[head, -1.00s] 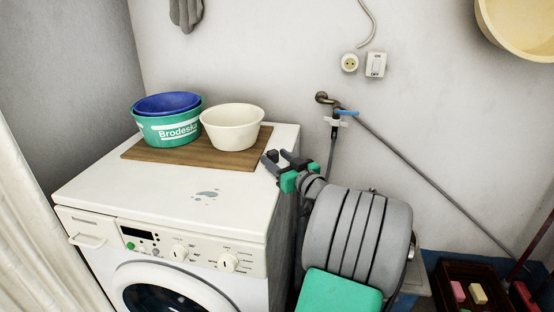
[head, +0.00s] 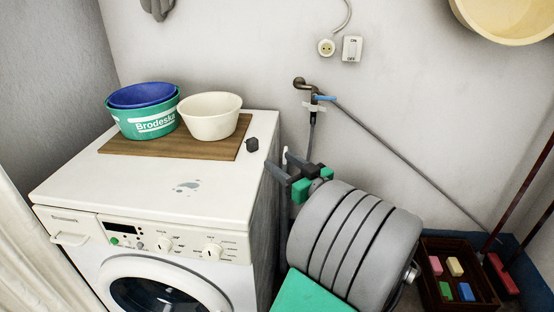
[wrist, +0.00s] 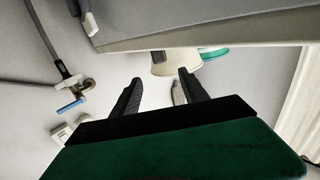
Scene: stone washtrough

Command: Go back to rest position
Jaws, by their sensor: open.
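My gripper (head: 282,167) is open and empty in the head view. It is beside the upper right edge of the white washing machine (head: 140,185), in front of the wall. In the wrist view its two dark fingers (wrist: 160,84) stand apart with nothing between them. A small dark grey object (head: 252,144) stands on the machine's top, right of a wooden board (head: 170,149), apart from my fingers. The board holds a green basin (head: 150,124) with a blue bowl (head: 143,95) in it and a cream bowl (head: 210,118).
A tap (head: 308,86) with a blue handle and hose is on the wall behind my gripper, near a socket (head: 326,47) and a switch (head: 353,48). A dark crate (head: 432,300) with several coloured blocks sits at lower right. A yellow basin (head: 505,18) hangs at upper right.

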